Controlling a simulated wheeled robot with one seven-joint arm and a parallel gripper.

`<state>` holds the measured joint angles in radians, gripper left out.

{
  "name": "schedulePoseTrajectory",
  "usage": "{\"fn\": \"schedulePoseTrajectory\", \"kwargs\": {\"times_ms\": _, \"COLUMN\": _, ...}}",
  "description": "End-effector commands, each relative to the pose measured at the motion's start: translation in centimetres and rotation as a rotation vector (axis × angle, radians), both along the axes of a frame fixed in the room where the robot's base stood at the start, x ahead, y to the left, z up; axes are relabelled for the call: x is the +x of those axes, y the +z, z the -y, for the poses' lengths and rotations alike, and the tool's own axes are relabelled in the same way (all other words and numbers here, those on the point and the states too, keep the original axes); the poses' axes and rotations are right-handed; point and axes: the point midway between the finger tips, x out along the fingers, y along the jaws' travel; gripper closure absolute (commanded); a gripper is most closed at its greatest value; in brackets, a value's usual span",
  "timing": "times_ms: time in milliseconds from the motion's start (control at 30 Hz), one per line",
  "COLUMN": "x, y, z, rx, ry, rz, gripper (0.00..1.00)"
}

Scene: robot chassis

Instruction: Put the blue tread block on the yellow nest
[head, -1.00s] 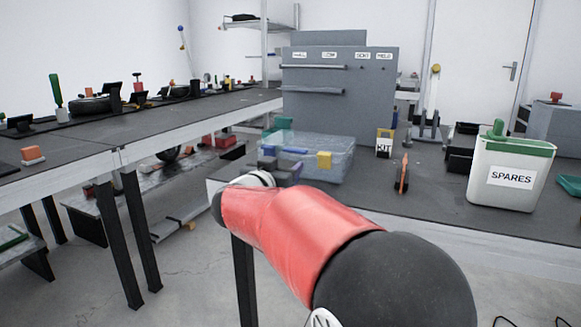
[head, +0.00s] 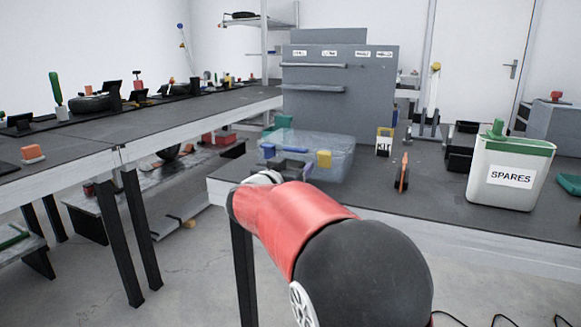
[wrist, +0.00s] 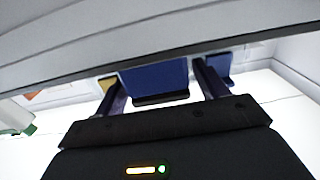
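In the wrist view a blue block with a dark lower edge, which looks like the blue tread block (wrist: 155,79), sits between the two fingers of my gripper (wrist: 158,80). The fingertips meet its sides, so the gripper looks shut on it. A small yellow piece (wrist: 108,84) shows beside the left finger; I cannot tell if it is the yellow nest. I cannot pick out the yellow nest for certain in the head view.
A grey surface (wrist: 130,35) fills the upper wrist view.

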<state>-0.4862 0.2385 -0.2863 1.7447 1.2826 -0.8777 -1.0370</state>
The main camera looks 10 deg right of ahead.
Motion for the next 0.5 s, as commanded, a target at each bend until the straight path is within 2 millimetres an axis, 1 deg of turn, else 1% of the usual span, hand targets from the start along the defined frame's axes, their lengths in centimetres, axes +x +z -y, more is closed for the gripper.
{"fn": "schedulePoseTrajectory", "kwargs": {"times_ms": 333, "x": 0.0, "y": -0.3, "z": 0.0, "rx": 0.002, "ry": 0.0, "rz": 0.003, "gripper": 0.28}}
{"fn": "schedulePoseTrajectory", "kwargs": {"times_ms": 367, "x": -0.2, "y": -0.1, "z": -0.2, "rx": 0.002, "ry": 0.001, "rz": 0.001, "gripper": 0.28}}
{"fn": "schedulePoseTrajectory", "kwargs": {"times_ms": 400, "x": -0.9, "y": 0.2, "z": -0.8, "rx": 0.001, "ry": 0.002, "rz": 0.001, "gripper": 0.28}}
{"fn": "schedulePoseTrajectory", "kwargs": {"times_ms": 467, "x": -2.0, "y": 0.2, "z": -1.5, "rx": 0.001, "ry": 0.002, "rz": 0.001, "gripper": 0.28}}
{"fn": "schedulePoseTrajectory", "kwargs": {"times_ms": 500, "x": -2.6, "y": -0.1, "z": -1.9, "rx": 0.0, "ry": 0.002, "rz": -0.002, "gripper": 0.28}}
